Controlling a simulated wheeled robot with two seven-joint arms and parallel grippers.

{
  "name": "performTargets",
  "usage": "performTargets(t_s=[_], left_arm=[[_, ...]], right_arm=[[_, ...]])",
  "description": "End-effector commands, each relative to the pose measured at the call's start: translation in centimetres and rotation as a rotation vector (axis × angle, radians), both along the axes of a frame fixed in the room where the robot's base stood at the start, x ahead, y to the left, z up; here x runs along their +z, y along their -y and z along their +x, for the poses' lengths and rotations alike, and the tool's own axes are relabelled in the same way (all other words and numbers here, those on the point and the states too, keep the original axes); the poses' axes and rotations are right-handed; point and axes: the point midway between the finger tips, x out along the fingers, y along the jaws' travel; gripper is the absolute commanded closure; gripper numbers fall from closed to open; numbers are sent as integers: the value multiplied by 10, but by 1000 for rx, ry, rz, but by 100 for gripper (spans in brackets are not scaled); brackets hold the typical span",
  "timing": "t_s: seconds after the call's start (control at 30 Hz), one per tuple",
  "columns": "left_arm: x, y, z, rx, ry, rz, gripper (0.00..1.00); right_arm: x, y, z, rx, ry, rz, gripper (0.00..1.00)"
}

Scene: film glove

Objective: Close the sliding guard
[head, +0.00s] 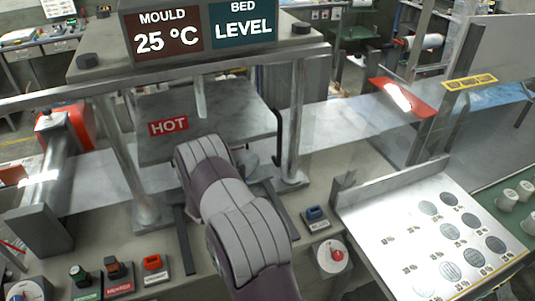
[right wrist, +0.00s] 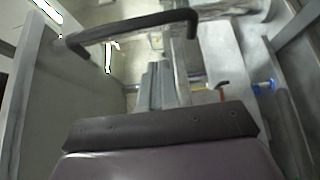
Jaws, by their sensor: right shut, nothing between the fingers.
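A grey panel (head: 215,117) with a red HOT label stands under the top rail in the head view, between two round posts. My right gripper (head: 250,161) is mostly hidden behind my purple and grey arm, low in front of the panel. In the right wrist view its grey fingers (right wrist: 160,80) are together and empty, apart from the handle in the picture. My left gripper is out of view.
Signs reading MOULD 25 °C (head: 168,33) and BED LEVEL (head: 242,22) top the machine. A round post (head: 297,120) stands right of my arm. Coloured switches (head: 153,264) line the front edge. A sloped metal plate (head: 400,215) with round marks is at the right.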

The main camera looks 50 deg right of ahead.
Motion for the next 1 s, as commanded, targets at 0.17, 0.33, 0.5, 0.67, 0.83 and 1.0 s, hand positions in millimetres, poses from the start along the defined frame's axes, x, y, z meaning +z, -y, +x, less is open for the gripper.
performTargets(t_s=[0.17, 0.33, 0.5, 0.67, 0.83, 1.0], left_arm=[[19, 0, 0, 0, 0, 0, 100], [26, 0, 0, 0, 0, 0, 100], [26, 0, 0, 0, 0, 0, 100], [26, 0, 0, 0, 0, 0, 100], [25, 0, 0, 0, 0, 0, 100], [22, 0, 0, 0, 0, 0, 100]], right_arm=[[5, 29, -11, -2, -3, 1, 100], [2, 42, -23, -1, -2, 1, 100], [0, 45, -26, 2, 0, 0, 100], [0, 45, -26, 2, 0, 0, 100], [-1, 49, -29, 0, 0, 0, 100], [-1, 68, -41, -1, 1, -1, 100]])
